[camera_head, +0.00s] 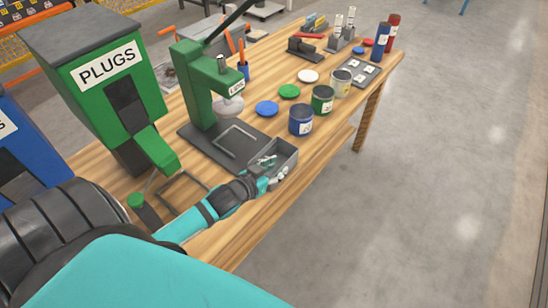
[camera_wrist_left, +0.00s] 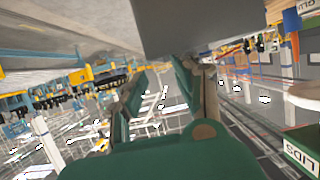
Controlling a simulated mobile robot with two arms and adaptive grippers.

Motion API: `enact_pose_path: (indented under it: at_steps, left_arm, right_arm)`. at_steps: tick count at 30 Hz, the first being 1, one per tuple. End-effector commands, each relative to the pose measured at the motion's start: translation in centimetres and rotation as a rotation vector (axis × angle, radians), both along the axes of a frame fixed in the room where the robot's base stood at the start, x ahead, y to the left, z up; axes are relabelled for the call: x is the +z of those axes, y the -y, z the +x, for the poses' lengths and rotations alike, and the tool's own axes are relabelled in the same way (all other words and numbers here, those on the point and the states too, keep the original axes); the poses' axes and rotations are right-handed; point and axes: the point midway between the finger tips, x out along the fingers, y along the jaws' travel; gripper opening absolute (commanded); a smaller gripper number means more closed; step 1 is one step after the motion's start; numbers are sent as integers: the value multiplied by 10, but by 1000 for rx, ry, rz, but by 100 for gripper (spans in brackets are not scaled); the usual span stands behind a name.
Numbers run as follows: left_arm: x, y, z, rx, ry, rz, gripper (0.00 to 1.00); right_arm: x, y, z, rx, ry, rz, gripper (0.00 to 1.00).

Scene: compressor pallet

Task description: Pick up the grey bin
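The grey bin (camera_head: 286,166) is a small open box near the front edge of the wooden table. In the left wrist view a plain grey face (camera_wrist_left: 190,25), apparently the bin, fills the top middle. My left gripper (camera_head: 266,172) is at the bin's near left side, with its fingertips at or over the rim. In the wrist view the left gripper (camera_wrist_left: 160,85) has its two fingers apart, with background showing between them. Whether a finger touches the bin is unclear. My right gripper is not in view.
A green PLUGS dispenser (camera_head: 108,65) and a green press (camera_head: 195,85) stand behind the bin. A blue can (camera_head: 301,121) and a green can (camera_head: 322,100) stand to its right. A square frame (camera_head: 183,190) lies to its left. Open floor (camera_head: 430,210) lies beyond the table edge (camera_head: 325,150).

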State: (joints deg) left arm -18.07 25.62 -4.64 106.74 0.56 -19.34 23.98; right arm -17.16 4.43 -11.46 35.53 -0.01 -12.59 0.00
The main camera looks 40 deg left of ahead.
Motion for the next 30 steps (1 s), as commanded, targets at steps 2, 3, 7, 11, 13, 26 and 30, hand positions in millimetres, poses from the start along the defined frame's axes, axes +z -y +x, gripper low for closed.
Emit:
enact_pose_path:
  at_steps: [2, 3, 7, 11, 13, 26, 30]
  left_arm:
    - [-1, 0, 4, 0, 1, 0, 31]
    - [-2, 0, 6, 0, 1, 0, 31]
    - [-8, 1, 20, 1, 0, 0, 31]
    - [-17, 3, 36, 1, 0, -1, 31]
    - [-21, 3, 44, 0, 1, 0, 31]
    - [-25, 4, 50, 0, -1, 0, 18]
    - [-25, 4, 50, 0, -1, 0, 0]
  right_arm:
    - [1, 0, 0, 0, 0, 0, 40]
    - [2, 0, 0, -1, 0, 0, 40]
    - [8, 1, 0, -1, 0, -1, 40]
    - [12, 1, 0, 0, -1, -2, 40]
    - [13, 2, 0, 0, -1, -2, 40]
    - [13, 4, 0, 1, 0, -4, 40]
    - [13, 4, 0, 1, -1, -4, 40]
